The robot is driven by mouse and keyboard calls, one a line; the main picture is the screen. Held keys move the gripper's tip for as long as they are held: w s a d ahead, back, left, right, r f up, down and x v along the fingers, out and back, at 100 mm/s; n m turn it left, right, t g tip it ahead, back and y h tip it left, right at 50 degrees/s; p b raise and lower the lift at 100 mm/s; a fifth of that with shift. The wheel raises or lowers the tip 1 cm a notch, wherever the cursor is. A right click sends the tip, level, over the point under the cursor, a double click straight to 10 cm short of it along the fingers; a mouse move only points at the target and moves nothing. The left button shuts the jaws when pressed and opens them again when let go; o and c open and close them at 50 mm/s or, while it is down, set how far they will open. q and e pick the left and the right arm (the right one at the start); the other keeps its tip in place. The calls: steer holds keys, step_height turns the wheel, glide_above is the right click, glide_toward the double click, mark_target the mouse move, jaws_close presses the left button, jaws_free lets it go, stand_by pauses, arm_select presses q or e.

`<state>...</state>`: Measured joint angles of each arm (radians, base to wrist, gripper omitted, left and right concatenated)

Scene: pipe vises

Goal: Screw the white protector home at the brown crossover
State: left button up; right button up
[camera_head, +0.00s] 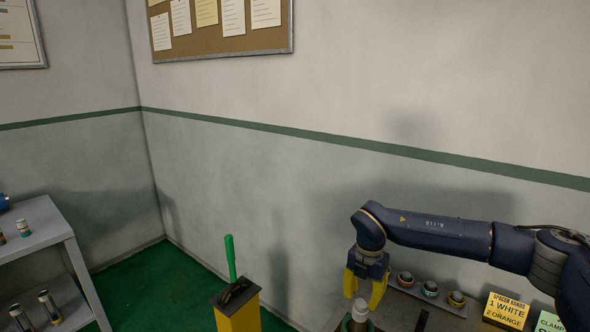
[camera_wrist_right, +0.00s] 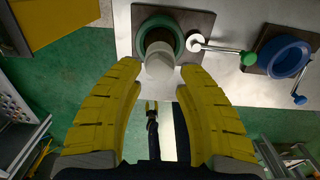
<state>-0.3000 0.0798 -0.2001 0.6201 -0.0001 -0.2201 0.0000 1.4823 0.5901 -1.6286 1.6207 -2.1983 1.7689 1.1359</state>
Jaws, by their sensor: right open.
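The white protector (camera_wrist_right: 160,65) appears as a pale cap at the end of the brown crossover (camera_wrist_right: 158,37), which stands in a vise with a green ring (camera_wrist_right: 140,38). In the head view the protector (camera_head: 360,308) shows at the bottom edge, just below my right gripper (camera_head: 364,300). The right gripper's yellow fingers are open. In the right wrist view the fingertips (camera_wrist_right: 160,69) lie on either side of the cap, with gaps to it. How far the cap is screwed on cannot be seen. My left gripper is not recognisable in either view.
A vise with a blue ring (camera_wrist_right: 270,58) stands beside the green one. A rack of banded parts (camera_head: 430,290) and a yellow card (camera_head: 506,311) are near my right arm. A green-handled yellow post (camera_head: 238,316) stands left.

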steer(key=n, duration=0.4)
steer(key=shift+n, duration=0.3)
steer(key=n, duration=1.3)
steer(key=shift+n, duration=0.3)
steer(key=n, duration=0.8)
steer(key=shift+n, duration=0.3)
steer(key=n, duration=0.4)
steer(key=shift+n, duration=0.4)
steer(key=n, duration=0.4)
